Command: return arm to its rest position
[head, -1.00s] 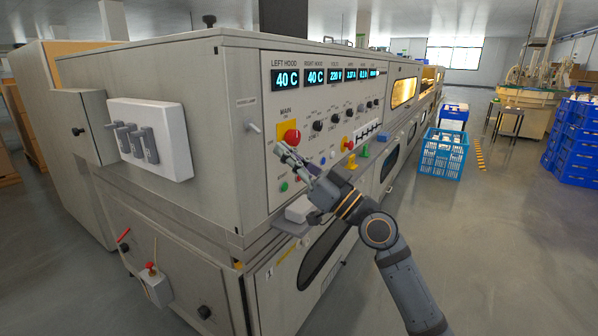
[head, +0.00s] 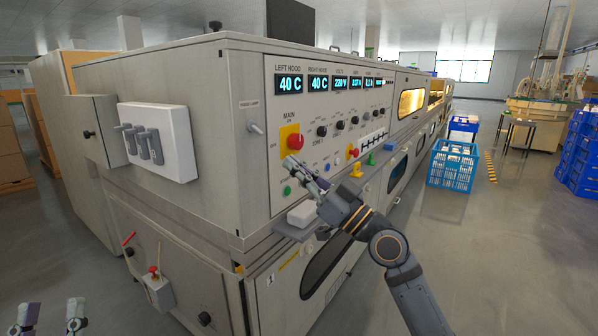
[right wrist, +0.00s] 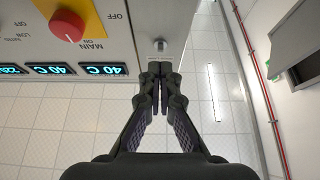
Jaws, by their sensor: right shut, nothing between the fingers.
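My right gripper (head: 289,161) is in front of the machine's control panel (head: 262,105), its tips just below the red MAIN knob (head: 295,141) in the head view. It is shut and empty; the right wrist view shows its fingers together (right wrist: 159,75), with the knob (right wrist: 67,25) up and to the left, apart from them. My left gripper (head: 52,318) is at the lower left edge of the head view, its two fingers apart and nothing between them. The rest of the left arm is out of view.
A grey switch box (head: 158,143) is on the machine's near side. A small white box (head: 301,214) sits on a ledge under the panel. Blue crates (head: 453,164) stand on the floor to the right. The floor at front right is clear.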

